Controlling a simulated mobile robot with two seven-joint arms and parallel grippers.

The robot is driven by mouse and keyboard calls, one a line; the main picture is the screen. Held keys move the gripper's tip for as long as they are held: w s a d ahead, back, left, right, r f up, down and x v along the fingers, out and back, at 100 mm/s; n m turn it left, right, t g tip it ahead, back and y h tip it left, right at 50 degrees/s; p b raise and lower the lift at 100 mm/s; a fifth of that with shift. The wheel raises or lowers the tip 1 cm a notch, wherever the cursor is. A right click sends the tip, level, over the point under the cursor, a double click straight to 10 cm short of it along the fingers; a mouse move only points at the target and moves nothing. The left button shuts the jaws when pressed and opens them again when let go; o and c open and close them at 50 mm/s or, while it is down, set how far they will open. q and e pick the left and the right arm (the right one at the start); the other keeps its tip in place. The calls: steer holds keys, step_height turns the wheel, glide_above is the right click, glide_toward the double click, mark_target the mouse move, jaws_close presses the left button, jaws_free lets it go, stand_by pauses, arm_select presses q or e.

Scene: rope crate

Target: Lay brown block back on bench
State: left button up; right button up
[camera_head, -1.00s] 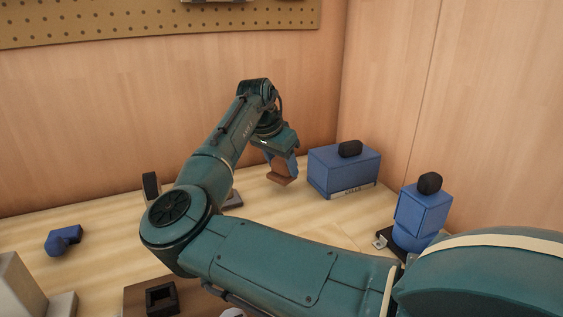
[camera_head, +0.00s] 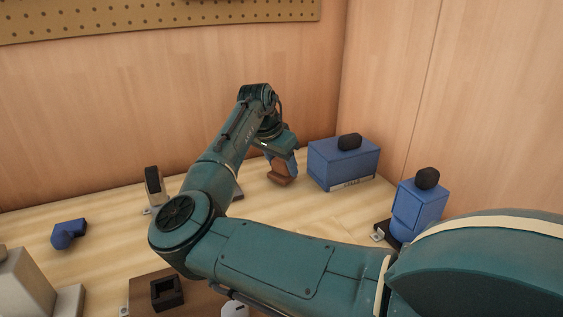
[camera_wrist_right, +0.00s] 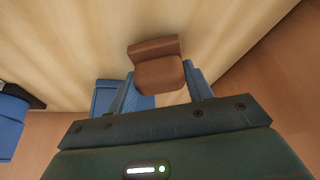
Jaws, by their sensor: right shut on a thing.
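My right gripper (camera_head: 285,163) reaches over the bench (camera_head: 300,212) near the back, pointing down. It is shut on the brown block (camera_head: 279,179), which sits low by the bench top. I cannot tell whether the block touches the bench. In the right wrist view the brown block (camera_wrist_right: 158,72) is between the two blue fingers of the gripper (camera_wrist_right: 160,88), with pale wood beyond it. My left gripper is not in view.
A blue box (camera_head: 340,163) with a black knob stands just right of the block. A blue stacked piece (camera_head: 418,208) with a black knob is further right. A small blue part (camera_head: 68,233) lies at left. Bare bench lies in front of the block.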

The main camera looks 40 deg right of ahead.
mark_target(280, 161)
steer(key=shift+f, duration=0.45)
steer(key=o, duration=1)
steer(key=shift+o, duration=0.2)
steer(key=p+v, duration=0.1)
steer(key=v, duration=0.6)
steer(key=shift+a+r, duration=0.1)
steer(key=shift+r, duration=0.15)
